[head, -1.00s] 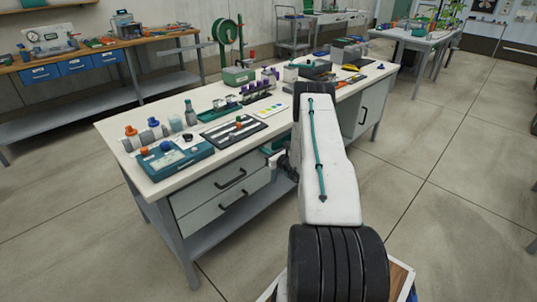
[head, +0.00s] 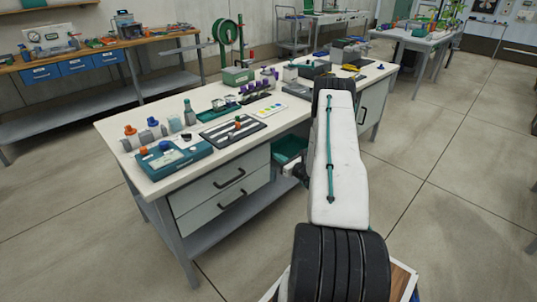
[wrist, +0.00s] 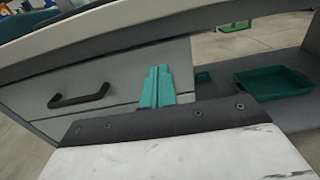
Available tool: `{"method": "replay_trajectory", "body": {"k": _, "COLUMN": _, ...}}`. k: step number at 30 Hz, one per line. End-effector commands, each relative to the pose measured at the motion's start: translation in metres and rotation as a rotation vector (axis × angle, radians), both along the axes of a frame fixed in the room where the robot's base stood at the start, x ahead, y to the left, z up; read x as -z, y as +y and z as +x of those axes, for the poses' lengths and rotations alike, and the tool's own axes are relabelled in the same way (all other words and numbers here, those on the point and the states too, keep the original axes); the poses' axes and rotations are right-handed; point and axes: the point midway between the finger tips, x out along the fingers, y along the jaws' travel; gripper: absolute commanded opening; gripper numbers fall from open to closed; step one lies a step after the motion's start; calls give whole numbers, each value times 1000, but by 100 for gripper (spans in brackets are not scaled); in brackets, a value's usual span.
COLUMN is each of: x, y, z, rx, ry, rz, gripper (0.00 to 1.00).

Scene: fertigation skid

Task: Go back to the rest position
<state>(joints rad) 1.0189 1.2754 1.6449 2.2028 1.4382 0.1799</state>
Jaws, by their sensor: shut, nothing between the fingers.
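My gripper (wrist: 157,87) shows in the wrist view as two teal fingers pressed together with nothing between them. It is in front of the grey drawer front (wrist: 100,85), just below the bench top's edge; I cannot tell the exact gap. In the head view my white arm link reaches forward beside the bench's front edge, and the fingertips cannot be made out there.
The workbench (head: 155,189) carries a teal meter (head: 172,160), bottles and a dark tray (head: 233,131). A teal bin (head: 288,150) sits in the open bay under its top, also seen in the wrist view (wrist: 272,83). Floor right is clear.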

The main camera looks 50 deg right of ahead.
Motion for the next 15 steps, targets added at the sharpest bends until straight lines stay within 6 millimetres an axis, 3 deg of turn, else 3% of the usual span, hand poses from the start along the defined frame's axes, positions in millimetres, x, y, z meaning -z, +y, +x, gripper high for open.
{"method": "replay_trajectory", "body": {"k": 7, "x": 0, "y": 11, "z": -39, "rx": -9, "ry": 1, "rz": 3, "gripper": 0}}
{"method": "replay_trajectory", "body": {"k": 15, "x": 0, "y": 12, "z": -51, "rx": -10, "ry": 0, "rz": 2, "gripper": 0}}
